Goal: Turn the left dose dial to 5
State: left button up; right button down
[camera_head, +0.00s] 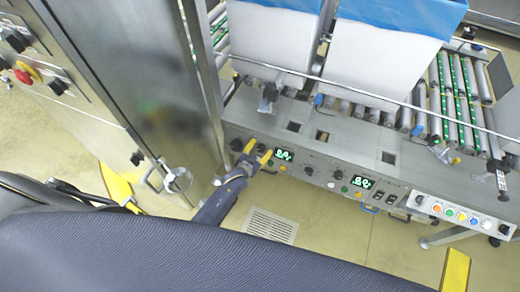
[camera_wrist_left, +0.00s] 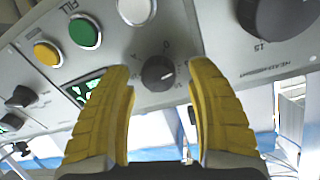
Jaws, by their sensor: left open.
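The left dose dial (camera_wrist_left: 158,74) is a small dark round knob on the grey panel, with printed scale marks around it. In the left wrist view it sits between the two yellow fingertips of my left gripper (camera_wrist_left: 161,72), with gaps on both sides. A "0" shows above it; its exact setting is too small to read. In the head view my left gripper (camera_head: 259,151) is open at the left end of the front panel, left of the lit green display (camera_head: 283,155), and the dial is not clear there. My right gripper is not in view.
A larger black knob (camera_wrist_left: 282,18) is beside the dial, with white, green (camera_wrist_left: 84,32) and yellow (camera_wrist_left: 47,53) buttons on the other side. A second display (camera_head: 362,182) and a coloured button box (camera_head: 461,216) are further right. A steel cabinet (camera_head: 150,80) stands at left.

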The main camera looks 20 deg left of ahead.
pick_arm(q)
jog(key=shift+s, duration=0.1)
jog(key=shift+s+a+r, duration=0.1)
jog(key=shift+s+a, duration=0.05)
jog(key=shift+s, duration=0.45)
jog(key=v, duration=1)
jog(key=shift+s+r, duration=0.25)
jog(key=shift+s, duration=0.05)
jog(key=shift+f, duration=0.1)
jog(key=s+d+n+y, duration=0.1)
jog(key=s+d+n, duration=0.2)
jog(key=s+n, duration=0.35)
jog(key=w+f+n, duration=0.1)
jog(key=w+n, duration=0.1)
jog(key=w, duration=0.4)
jog(key=w+f+n+y, duration=0.1)
jog(key=w+n, duration=0.1)
jog(key=w, duration=0.3)
jog(key=w+a+f+n, duration=0.1)
jog(key=w+f+n, duration=0.1)
jog(key=w, duration=0.4)
jog(key=shift+w+a+n+t, duration=0.1)
jog(key=shift+w+n+t, duration=0.2)
jog(key=shift+w+n, duration=0.05)
jog(key=shift+o, duration=0.2)
